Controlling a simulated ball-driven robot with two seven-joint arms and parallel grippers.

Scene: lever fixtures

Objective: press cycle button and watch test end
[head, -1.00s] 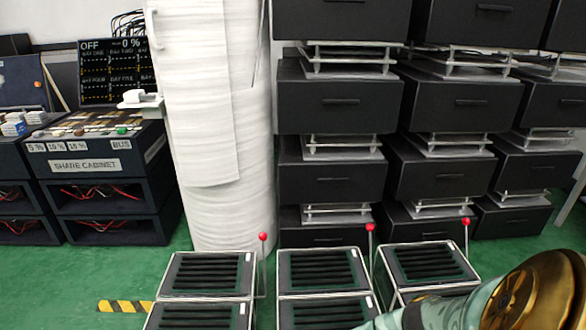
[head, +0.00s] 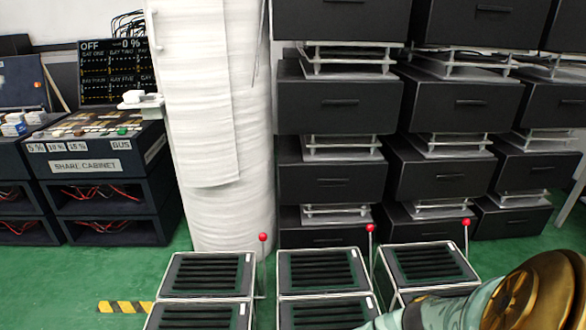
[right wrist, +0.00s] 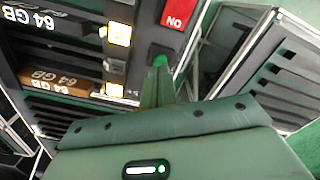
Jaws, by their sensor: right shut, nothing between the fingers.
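In the right wrist view my right gripper (right wrist: 157,85) is shut and empty, its narrow green fingers pointing away from me. The fingertips meet or overlap a bright green spot (right wrist: 160,60) on a dark block, probably a button. I cannot tell whether they touch it or press it. A red label (right wrist: 175,14) beside the block reads upside down, apparently "ON". In the head view a dark screen (head: 117,73) at the left shows "OFF" and "0 %" above several bay readings. No control in the head view is clearly marked as the cycle button. My left gripper is out of view.
Upside-down "64 GB" modules (right wrist: 60,80) sit left of the fingers. In the head view, slotted units (head: 322,270) with red-knobbed levers (head: 370,228) stand in front. Black drawers (head: 340,95), a white wrapped column (head: 225,130) and the share cabinet (head: 85,165) stand behind. Green floor is open at left.

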